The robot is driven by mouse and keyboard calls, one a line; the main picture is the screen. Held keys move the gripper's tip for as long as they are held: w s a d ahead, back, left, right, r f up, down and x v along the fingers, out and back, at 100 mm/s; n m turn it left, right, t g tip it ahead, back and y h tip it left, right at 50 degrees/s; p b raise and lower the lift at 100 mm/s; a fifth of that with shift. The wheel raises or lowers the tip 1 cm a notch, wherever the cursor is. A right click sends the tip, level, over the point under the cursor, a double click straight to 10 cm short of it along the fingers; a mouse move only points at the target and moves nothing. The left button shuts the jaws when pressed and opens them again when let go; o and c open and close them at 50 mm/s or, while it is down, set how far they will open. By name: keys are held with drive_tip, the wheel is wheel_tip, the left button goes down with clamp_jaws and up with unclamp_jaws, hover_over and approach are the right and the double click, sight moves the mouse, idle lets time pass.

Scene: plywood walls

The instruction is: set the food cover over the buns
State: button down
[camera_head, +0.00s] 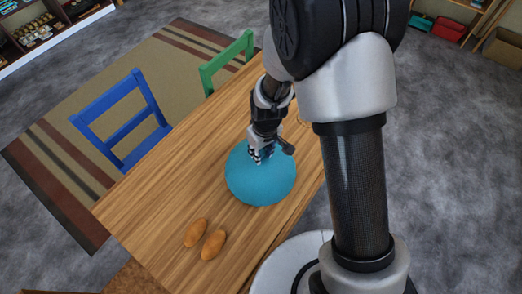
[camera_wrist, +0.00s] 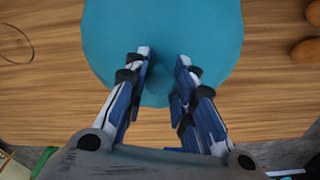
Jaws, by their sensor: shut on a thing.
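The food cover (camera_head: 262,187) is a blue-teal dome over the wooden table, with its rim near or on the top; I cannot tell if it touches. In the wrist view the cover (camera_wrist: 165,35) fills the upper middle. My gripper (camera_head: 258,158) is at the top of the dome, shut on it; the wrist view shows the fingers (camera_wrist: 164,62) on either side of its knob. Two brown oval buns, one bun (camera_head: 196,232) and another bun (camera_head: 213,245), lie uncovered on the table, below and left of the cover. In the wrist view the buns (camera_wrist: 307,50) show at the right edge.
The wooden table (camera_head: 150,205) is clear left of the cover. A thin ring outline (camera_wrist: 14,42) lies on the table at left in the wrist view. A blue chair (camera_head: 122,118) and a green chair (camera_head: 226,62) stand along the far side.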

drive_tip(key=shift+f, duration=0.15)
drive_tip(key=shift+f+b, duration=0.2)
drive_tip(key=shift+b, duration=0.15)
drive_tip(key=shift+f, duration=0.1)
idle(0.5)
drive_tip(key=c, duration=1.3)
unclamp_jaws()
drive_tip(key=r, duration=0.7)
drive_tip(key=s+r, duration=0.1)
drive_tip(key=r, duration=0.2)
drive_tip(key=shift+d+r, duration=0.3)
drive_tip(key=shift+d, duration=0.05)
drive_tip(key=shift+s+r, duration=0.1)
drive_tip(key=shift+r, duration=0.6)
